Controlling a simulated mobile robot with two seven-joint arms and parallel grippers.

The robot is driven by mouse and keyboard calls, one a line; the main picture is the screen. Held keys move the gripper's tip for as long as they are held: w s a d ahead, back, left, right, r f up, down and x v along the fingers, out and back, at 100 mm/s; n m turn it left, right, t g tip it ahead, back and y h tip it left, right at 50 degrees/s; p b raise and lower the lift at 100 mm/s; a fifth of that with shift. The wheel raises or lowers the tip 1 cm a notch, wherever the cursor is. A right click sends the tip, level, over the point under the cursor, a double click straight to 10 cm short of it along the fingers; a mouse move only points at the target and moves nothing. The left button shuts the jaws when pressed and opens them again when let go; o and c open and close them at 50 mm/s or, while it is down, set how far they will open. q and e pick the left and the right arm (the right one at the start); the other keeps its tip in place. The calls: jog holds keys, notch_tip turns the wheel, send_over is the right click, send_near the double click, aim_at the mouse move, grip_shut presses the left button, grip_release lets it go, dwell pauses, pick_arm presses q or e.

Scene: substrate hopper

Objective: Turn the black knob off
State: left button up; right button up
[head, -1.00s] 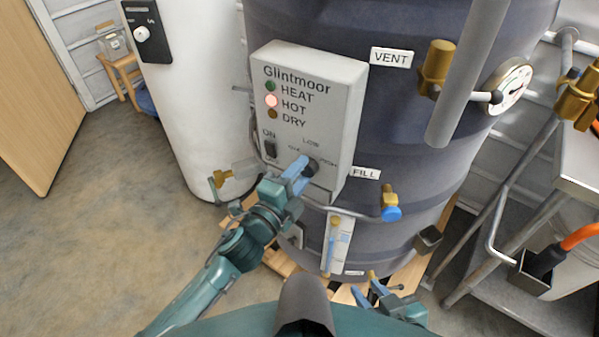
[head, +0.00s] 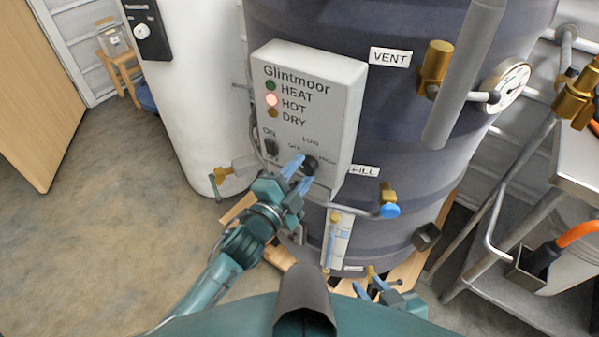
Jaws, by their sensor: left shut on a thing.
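The black knob (head: 311,164) is on the lower part of the grey Glintmoor control box (head: 345,105), below the labels LOW and HIGH. My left gripper (head: 302,171) is at the knob, its blue fingers shut on it from the lower left. The fingers hide part of the knob and the nearby lettering, and I cannot read the knob's setting. My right gripper (head: 368,287) is low in the view, in front of the tank's base, with its fingers apart and empty.
The HOT lamp (head: 271,100) glows pinkish red. A black rocker switch (head: 271,147) sits left of the knob. A blue-handled FILL valve (head: 389,210) is to the lower right. A metal cart (head: 585,165) stands at right. The floor at left is clear.

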pick_arm(q)
jog(key=o, duration=1)
pick_arm(e)
jog(key=shift+a, duration=0.1)
pick_arm(q)
jog(key=shift+b+v, duration=0.6)
jog(key=shift+v, duration=6)
pick_arm(e)
jog(key=shift+a, duration=0.25)
jog(key=shift+f, duration=0.1)
